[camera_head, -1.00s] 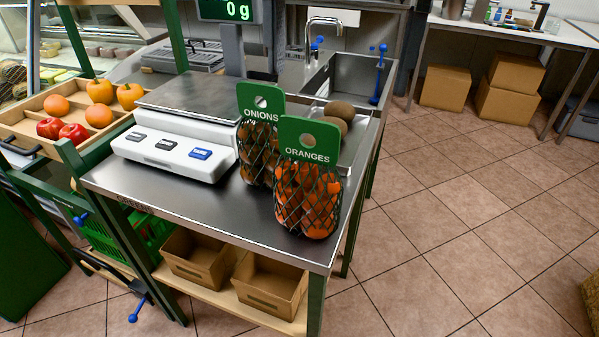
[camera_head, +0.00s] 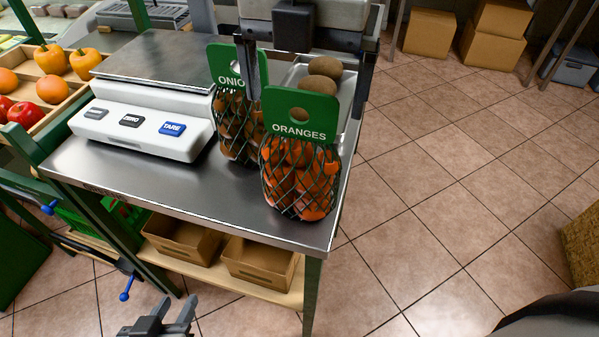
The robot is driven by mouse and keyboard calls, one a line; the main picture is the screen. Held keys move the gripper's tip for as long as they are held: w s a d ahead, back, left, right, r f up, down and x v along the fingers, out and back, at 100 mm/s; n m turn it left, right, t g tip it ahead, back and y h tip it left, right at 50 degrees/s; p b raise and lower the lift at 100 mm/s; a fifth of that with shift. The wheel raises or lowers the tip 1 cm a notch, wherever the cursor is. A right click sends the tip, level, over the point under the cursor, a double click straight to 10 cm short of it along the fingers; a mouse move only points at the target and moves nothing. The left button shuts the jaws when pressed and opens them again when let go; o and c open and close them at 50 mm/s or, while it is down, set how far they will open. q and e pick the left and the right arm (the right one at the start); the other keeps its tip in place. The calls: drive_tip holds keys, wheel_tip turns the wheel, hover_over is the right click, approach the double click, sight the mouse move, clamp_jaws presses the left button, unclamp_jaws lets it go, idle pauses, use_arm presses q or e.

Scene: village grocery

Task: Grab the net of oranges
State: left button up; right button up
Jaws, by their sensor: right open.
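The net of oranges (camera_head: 299,180) stands upright near the right front corner of the steel table. Its green card (camera_head: 299,113) reads ORANGES. The net of onions (camera_head: 238,130) stands close behind it to the left, its card partly hidden by a finger. My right gripper (camera_head: 305,106) reaches in from the top, open, with one finger left of the oranges' card and the other to its right. I cannot tell whether either finger touches the card. My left gripper (camera_head: 175,308) is low at the bottom edge, its fingers apart and empty.
A white scale (camera_head: 145,125) stands left on the steel table (camera_head: 190,190). Brown potatoes or similar (camera_head: 326,67) lie in a tray behind the nets. Cardboard boxes (camera_head: 262,263) sit on the lower shelf. The tiled floor to the right is open.

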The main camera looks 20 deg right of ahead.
sight(299, 106)
drive_tip(key=f, duration=0.3)
drive_tip(key=shift+s+a+f, duration=0.2)
drive_tip(key=shift+a+f, duration=0.15)
drive_tip(key=shift+f, duration=0.65)
drive_tip(key=shift+r+p, duration=0.1)
drive_tip(key=shift+p, duration=0.2)
drive_tip(key=c, duration=1.8)
